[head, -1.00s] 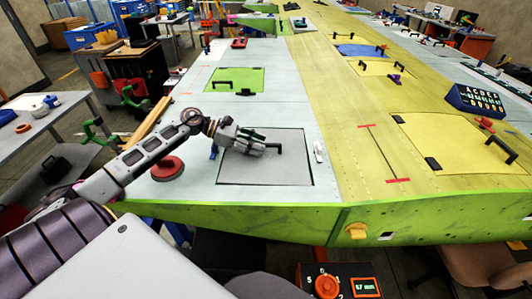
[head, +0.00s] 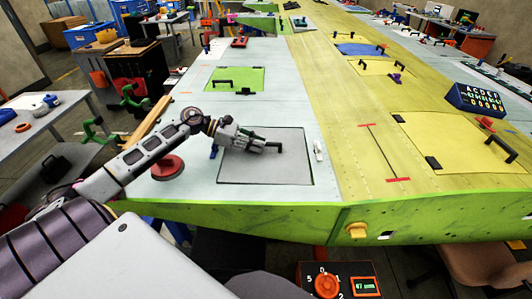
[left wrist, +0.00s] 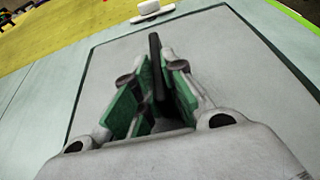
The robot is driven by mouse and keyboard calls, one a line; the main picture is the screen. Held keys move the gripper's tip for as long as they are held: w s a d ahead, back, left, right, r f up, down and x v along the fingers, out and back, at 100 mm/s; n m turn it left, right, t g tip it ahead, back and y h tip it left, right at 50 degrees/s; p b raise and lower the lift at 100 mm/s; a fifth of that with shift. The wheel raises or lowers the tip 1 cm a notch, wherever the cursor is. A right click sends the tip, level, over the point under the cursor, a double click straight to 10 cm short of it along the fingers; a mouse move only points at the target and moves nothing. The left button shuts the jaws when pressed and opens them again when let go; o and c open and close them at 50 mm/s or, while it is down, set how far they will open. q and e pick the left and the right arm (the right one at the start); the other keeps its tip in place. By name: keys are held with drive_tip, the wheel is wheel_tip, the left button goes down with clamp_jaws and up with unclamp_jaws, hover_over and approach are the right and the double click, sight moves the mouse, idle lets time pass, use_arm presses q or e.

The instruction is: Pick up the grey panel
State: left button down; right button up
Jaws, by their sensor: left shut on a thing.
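The grey panel (head: 295,165) lies in its dark-edged opening in the pale wing skin, nearest the front edge in the head view. It fills much of the left wrist view (left wrist: 105,75). A black handle (head: 277,149) stands on it and also shows in the left wrist view (left wrist: 155,50). My left gripper (head: 262,147) reaches in from the left, low over the panel. Its green-padded fingers (left wrist: 152,90) are shut on the handle. The panel looks flat and level with the skin; I cannot tell if it has lifted. My right gripper is not in view.
A red round suction-like tool (head: 168,168) stands left of the panel, under my left arm. A small white piece (head: 318,149) lies right of it. A dial box (head: 335,281) is at the front.

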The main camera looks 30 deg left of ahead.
use_arm(q)
drive_tip(key=shift+r, duration=0.2)
drive_tip(key=shift+r, duration=0.9)
wheel_tip(320, 180, up, 26)
drive_tip(key=b, duration=0.2)
idle(0.4)
